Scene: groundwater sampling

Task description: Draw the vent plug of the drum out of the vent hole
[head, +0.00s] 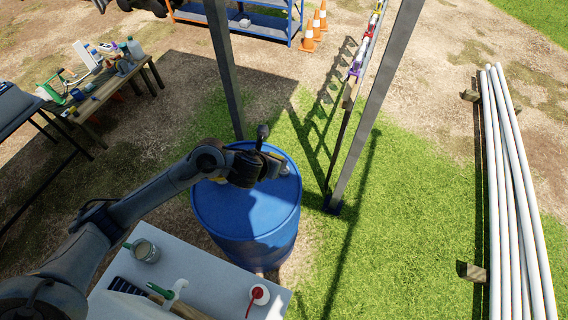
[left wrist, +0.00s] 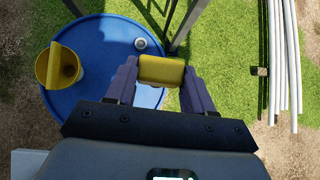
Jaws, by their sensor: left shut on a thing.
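The blue drum (head: 238,208) stands upright at the middle of the head view. Its blue lid (left wrist: 95,32) fills the upper left of the left wrist view. My left gripper (head: 268,170) is over the drum's top. In the left wrist view its purple fingers (left wrist: 160,74) are shut on a yellow block-like piece, the vent plug's grip (left wrist: 161,70), near the lid's right edge. The plug's lower end and the vent hole are hidden, so I cannot tell whether it is seated. My right gripper is not in view.
A pale bench (head: 205,278) with a mug (head: 147,251) stands in front. A grey post (head: 372,108) rises beside the drum. White pipes (head: 508,190) lie right.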

